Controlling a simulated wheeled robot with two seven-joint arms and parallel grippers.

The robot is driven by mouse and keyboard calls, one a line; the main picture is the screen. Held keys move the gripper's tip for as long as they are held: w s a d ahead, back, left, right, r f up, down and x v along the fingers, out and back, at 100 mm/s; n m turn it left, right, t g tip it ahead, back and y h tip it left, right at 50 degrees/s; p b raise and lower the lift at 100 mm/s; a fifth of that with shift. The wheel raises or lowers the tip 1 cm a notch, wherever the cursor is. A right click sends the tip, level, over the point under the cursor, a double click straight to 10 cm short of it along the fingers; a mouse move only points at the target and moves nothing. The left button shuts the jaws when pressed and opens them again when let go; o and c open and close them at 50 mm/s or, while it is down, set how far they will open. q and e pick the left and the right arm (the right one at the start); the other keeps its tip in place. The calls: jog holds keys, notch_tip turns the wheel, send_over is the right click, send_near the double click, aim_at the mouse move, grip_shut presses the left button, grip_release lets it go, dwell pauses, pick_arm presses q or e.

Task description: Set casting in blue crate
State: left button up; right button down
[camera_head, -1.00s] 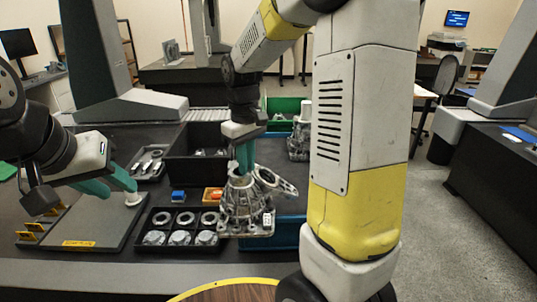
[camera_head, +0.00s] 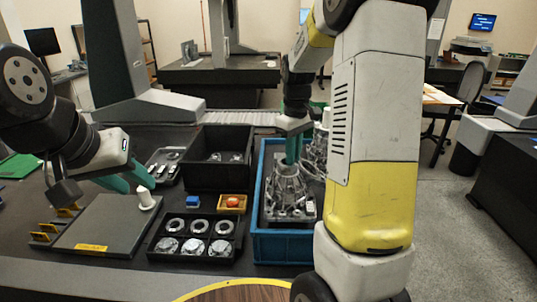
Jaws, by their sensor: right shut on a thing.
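The casting (camera_head: 288,190) is a grey metal housing with a wide flange, in the middle right of the head view. My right gripper (camera_head: 292,158) points down with its teal fingers shut on the casting's top. The casting is inside the outline of the blue crate (camera_head: 285,250); I cannot tell whether it touches the crate floor. My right arm hides the crate's right side. My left gripper (camera_head: 130,184) is at the left, its teal fingers near a white knob on the grey plate; its fingers appear apart and empty.
A black tray (camera_head: 196,262) with several round metal parts stands left of the crate. A black bin (camera_head: 200,178) is behind it. Another metal casting (camera_head: 317,150) stands beyond the held one.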

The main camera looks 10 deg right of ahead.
aim_at(304, 160)
jog(key=shift+w+d, duration=0.4)
jog(key=shift+d, duration=0.4)
jog(key=shift+w+d, duration=0.4)
jog(key=shift+d, duration=0.5)
jog(key=shift+w+d+f, duration=0.1)
jog(key=shift+w+d, duration=0.15)
jog(key=shift+d, duration=0.2)
jog(key=shift+f, duration=1.75)
jog(key=c, duration=1.5)
grip_release()
jog(key=shift+s+f, duration=0.1)
jog(key=shift+o, duration=0.2)
